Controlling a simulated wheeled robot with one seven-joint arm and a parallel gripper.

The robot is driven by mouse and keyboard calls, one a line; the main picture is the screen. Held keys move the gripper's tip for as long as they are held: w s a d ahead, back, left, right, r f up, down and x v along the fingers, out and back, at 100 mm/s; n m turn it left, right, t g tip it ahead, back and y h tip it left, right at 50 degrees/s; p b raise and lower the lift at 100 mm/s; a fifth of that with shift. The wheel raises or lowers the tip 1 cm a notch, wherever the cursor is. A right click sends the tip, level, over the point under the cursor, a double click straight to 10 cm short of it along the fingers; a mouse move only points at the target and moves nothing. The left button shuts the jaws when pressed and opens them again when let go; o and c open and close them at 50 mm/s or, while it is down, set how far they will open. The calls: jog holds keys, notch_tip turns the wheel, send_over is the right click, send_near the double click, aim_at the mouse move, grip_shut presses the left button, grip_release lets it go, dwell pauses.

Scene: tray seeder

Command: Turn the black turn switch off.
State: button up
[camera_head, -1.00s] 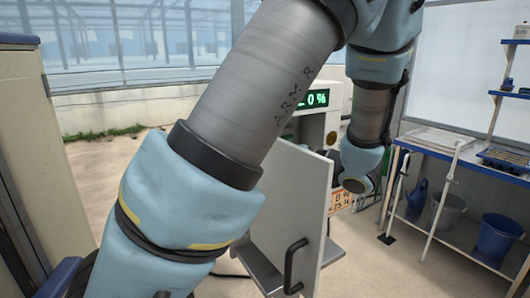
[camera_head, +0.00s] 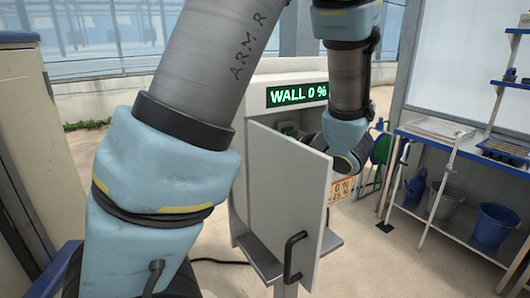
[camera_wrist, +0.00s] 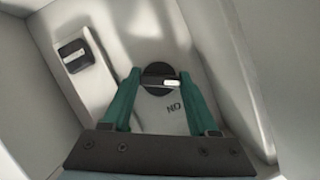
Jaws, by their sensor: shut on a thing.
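The black turn switch (camera_wrist: 156,72) is a round dark knob with a white mark, on a pale panel inside the cabinet. The white mark lies toward the right in the wrist view. Lettering on a pale plate beside the knob reads like an upside-down "ON". My gripper (camera_wrist: 161,77) has green fingers on both sides of the knob and is shut on it. In the head view, the cabinet's open door (camera_head: 285,195) and my arm hide the switch and most of the gripper.
A black rectangular fitting (camera_wrist: 76,55) sits left of the switch. Cabinet walls closely surround my gripper. A blue shelf bench (camera_head: 430,139) with buckets stands at the right.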

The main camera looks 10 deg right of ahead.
dwell(0.4)
jog(key=o, duration=1.4)
jog(key=shift+b+v, duration=1.3)
jog(key=shift+v, duration=4.1)
jog(key=shift+r, duration=0.1)
